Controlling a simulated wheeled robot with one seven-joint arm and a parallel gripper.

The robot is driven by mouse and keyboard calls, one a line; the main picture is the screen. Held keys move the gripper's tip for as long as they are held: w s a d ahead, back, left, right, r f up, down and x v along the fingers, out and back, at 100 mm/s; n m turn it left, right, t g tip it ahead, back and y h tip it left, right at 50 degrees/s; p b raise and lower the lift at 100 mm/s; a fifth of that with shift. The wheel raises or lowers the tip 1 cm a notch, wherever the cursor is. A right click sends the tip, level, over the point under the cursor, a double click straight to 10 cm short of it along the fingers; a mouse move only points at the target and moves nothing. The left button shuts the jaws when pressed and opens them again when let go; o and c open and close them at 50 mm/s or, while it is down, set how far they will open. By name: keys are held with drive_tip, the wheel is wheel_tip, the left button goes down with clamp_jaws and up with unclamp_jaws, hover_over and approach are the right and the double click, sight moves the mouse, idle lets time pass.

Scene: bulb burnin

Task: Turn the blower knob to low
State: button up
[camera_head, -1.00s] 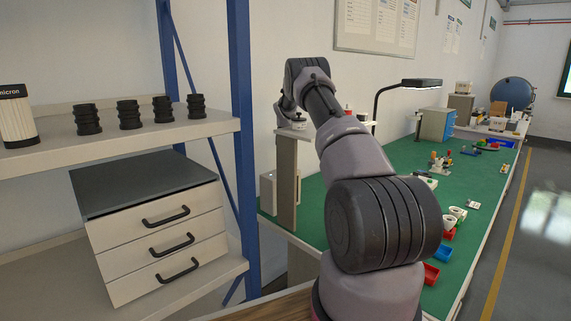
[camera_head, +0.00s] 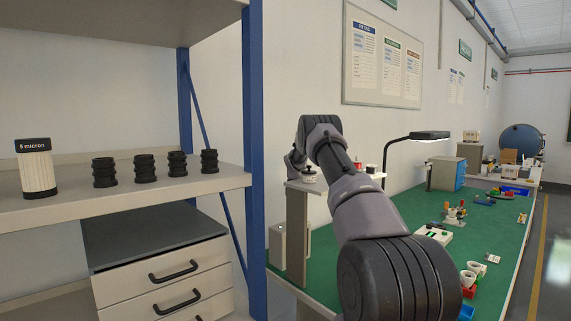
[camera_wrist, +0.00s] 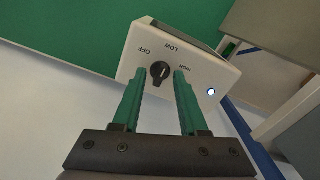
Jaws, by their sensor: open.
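The blower control box, a white panel (camera_wrist: 190,75), fills the upper middle of the wrist view, marked OFF, LOW and HIGH. Its black round knob (camera_wrist: 160,74) sits under these labels. I cannot clearly tell which label its pointer faces. A small light (camera_wrist: 211,91) glows at the panel's right. My gripper (camera_wrist: 159,76) is open, its two green fingers reaching the panel with the knob between their tips. The fingers look apart from the knob, though contact is hard to judge. In the head view my gripper is hidden.
A green bench top (camera_head: 400,215) runs along the wall. A narrow upright stand (camera_head: 297,235) is by its near end. A blue-posted rack (camera_head: 257,150) stands at left, holding a filter (camera_head: 36,168), black ribbed parts and a drawer unit (camera_head: 165,270). A lamp (camera_head: 430,135) stands farther back.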

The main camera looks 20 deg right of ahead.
drive_tip(key=n, duration=0.8)
wheel_tip(320, 180, up, 12)
drive_tip(key=s+a+r+m+t, duration=0.1)
drive_tip(key=s+a+r+m, duration=0.1)
drive_tip(key=s+a+r, duration=0.2)
drive_tip(key=s+a+r+m+t, duration=0.1)
drive_tip(key=s+a+r+m, duration=0.2)
drive_tip(key=r, duration=0.8)
drive_tip(key=shift+s+a+r, duration=0.3)
drive_tip(key=shift+s+a, duration=0.65)
drive_tip(key=shift+s, duration=0.25)
